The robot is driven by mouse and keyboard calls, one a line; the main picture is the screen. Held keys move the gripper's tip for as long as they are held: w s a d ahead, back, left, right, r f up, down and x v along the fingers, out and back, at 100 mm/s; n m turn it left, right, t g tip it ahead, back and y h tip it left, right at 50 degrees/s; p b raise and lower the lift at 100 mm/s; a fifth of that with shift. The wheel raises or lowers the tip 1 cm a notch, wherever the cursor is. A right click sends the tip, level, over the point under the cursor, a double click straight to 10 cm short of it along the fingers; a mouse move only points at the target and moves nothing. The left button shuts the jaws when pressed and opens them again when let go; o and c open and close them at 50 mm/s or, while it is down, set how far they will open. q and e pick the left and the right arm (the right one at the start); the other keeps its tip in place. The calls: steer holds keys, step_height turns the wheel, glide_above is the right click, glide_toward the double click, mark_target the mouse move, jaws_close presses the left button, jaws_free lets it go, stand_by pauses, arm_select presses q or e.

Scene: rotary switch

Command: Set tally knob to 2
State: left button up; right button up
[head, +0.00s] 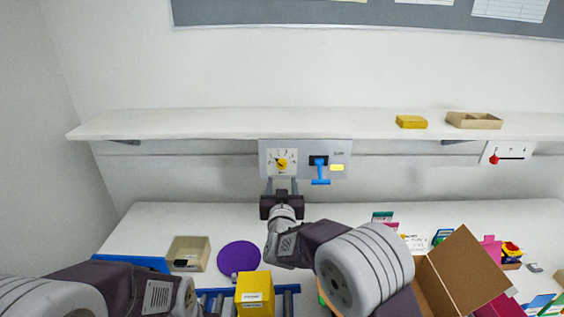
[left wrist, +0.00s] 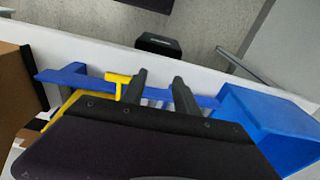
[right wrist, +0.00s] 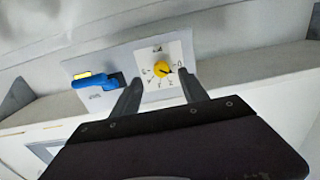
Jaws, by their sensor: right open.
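The tally knob is a small round yellow knob (head: 282,162) on a white dial plate (head: 291,172), mounted on a grey wall panel (head: 305,146). It also shows in the right wrist view (right wrist: 161,68), with a dark pointer mark towards the lower right there; the dial marks are too small to read surely. My right gripper (head: 282,183) is open just below the dial, its fingers apart and empty. In the right wrist view its fingertips (right wrist: 162,80) lie either side of the knob, apparently short of it. My left gripper (left wrist: 159,76) is open and empty, away from the panel.
A blue lever switch (head: 320,170) with a yellow label sits beside the dial. A white shelf (head: 230,125) runs above the panel. The table below holds a beige tray (head: 204,254), a purple disc (head: 238,257), a yellow box (head: 254,292) and an open cardboard box (head: 465,268).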

mark_target(282, 167)
steer(key=w, duration=0.2)
steer(key=w+p, duration=0.1)
steer(key=w, duration=0.1)
steer(key=w+p, duration=0.1)
steer(key=w, duration=0.2)
steer(key=shift+w+r, duration=0.1)
steer(key=shift+r, duration=0.2)
steer(key=shift+r+p, duration=0.15)
steer(key=shift+p, duration=0.15)
steer(key=shift+w, duration=0.2)
steer(key=shift+c, duration=1.2)
arm_select(q)
steer(key=r, duration=0.1)
steer(key=s+r, duration=0.1)
steer(key=shift+s+r, duration=0.1)
steer(key=shift+r, duration=0.25)
arm_select(e)
jaws_close()
